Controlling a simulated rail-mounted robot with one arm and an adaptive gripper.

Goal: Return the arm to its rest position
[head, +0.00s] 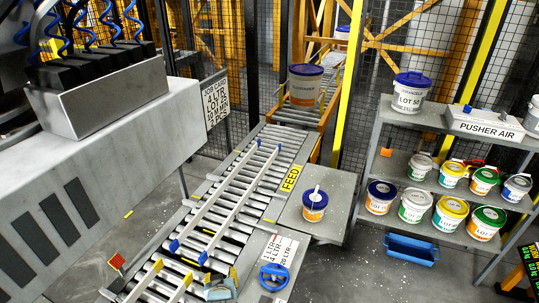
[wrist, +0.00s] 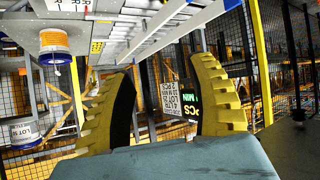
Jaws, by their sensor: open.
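My gripper (wrist: 165,95) shows in the wrist view with its two yellow ribbed fingers wide apart. Nothing is between them. In the head view a small grey-blue body with yellow tips, my gripper (head: 220,277), shows low down at the near end of the roller conveyor (head: 205,243). The rest of my arm is not clear in the head view. A white and orange pail with a dark blue lid (head: 314,205) stands upright on a grey side table (head: 330,226), apart from my gripper. The wrist picture is upside down, and this pail (wrist: 55,45) shows at its upper left.
A grey shelf (head: 385,148) at right holds several pails and a box marked PUSHER AIR (head: 485,124). Another pail (head: 305,85) stands on the feed conveyor at the back. A blue handwheel (head: 274,277) is right of my gripper. A large grey machine (head: 100,165) fills the left.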

